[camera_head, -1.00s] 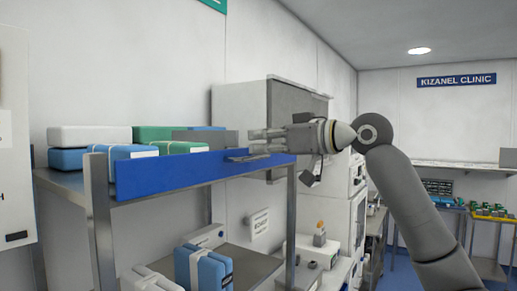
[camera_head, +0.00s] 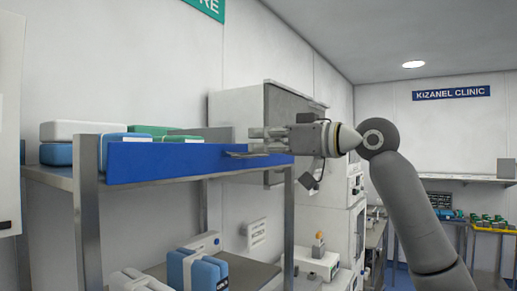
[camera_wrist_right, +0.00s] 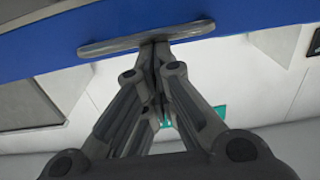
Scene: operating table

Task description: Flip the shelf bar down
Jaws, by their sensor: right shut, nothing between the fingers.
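The shelf bar (camera_head: 175,163) is a blue panel that stands upright along the front edge of the upper shelf. A grey handle (camera_head: 245,154) sits on its right part. My right gripper (camera_head: 256,142) is at the right end of the bar, close by the handle. In the right wrist view its shut fingertips (camera_wrist_right: 160,47) meet or overlap the middle of the handle (camera_wrist_right: 120,45), below the blue bar (camera_wrist_right: 60,45). I cannot tell if they touch it. Nothing is held between the fingers. My left gripper is not in view.
Blue, white and green packs (camera_head: 75,141) lie on the upper shelf behind the bar. More packs (camera_head: 195,270) are on the lower shelf. A grey wall cabinet (camera_head: 235,115) stands behind my right gripper. A metal post (camera_head: 88,220) supports the shelf's left front.

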